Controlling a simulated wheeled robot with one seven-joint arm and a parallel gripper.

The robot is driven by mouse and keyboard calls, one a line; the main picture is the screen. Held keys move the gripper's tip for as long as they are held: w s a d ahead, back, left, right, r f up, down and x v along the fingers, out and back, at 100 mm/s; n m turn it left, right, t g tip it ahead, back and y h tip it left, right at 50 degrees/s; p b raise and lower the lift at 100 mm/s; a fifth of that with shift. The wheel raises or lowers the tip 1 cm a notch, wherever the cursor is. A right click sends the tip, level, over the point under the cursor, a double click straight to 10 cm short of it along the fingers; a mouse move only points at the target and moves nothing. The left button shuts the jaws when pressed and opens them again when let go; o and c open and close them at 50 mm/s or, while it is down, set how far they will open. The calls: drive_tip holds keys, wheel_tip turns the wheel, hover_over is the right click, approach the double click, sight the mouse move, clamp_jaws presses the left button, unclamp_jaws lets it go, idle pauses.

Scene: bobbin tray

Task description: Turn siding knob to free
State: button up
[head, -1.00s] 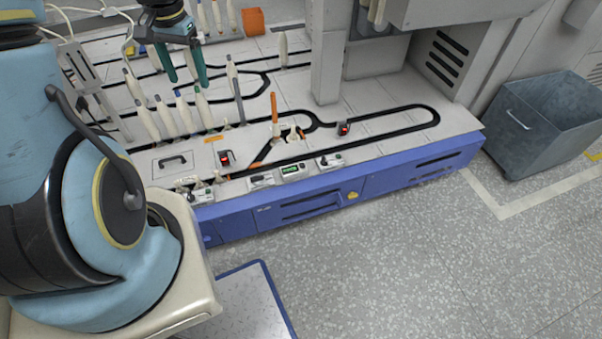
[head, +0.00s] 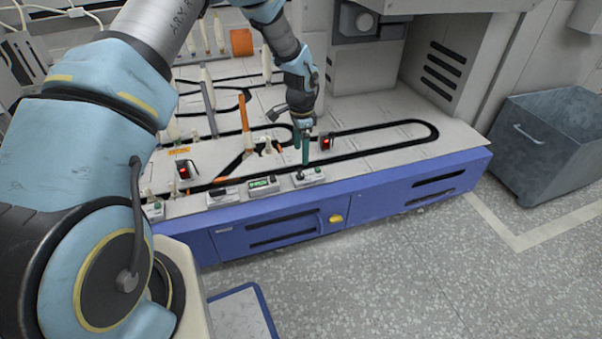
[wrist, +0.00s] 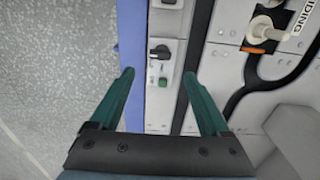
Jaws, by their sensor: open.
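A small black knob (wrist: 160,52) sits on a pale control box (wrist: 158,110) with a green button beside it. In the wrist view the knob lies ahead, between the lines of my fingers and apart from them. The word "SIDING" is on a label (wrist: 304,18) by a white peg at the upper right; no label is readable on the knob's box. In the head view my gripper (head: 304,154) points down over the right-hand control box (head: 311,178) at the front edge. Its teal fingers (wrist: 158,74) are spread with nothing held.
A box with a green display (head: 264,184) stands left of the knob's box. A black device with a red light (head: 326,142) stands on the track behind. An orange post (head: 245,122) and pale bobbins stand left. The track's right end looks clear.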

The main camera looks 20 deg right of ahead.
sight(301, 172)
wheel_tip(301, 172, down, 8)
drive_tip(key=shift+f+b, duration=0.15)
drive_tip(key=shift+b, duration=0.5)
clamp_jaws()
idle(0.3)
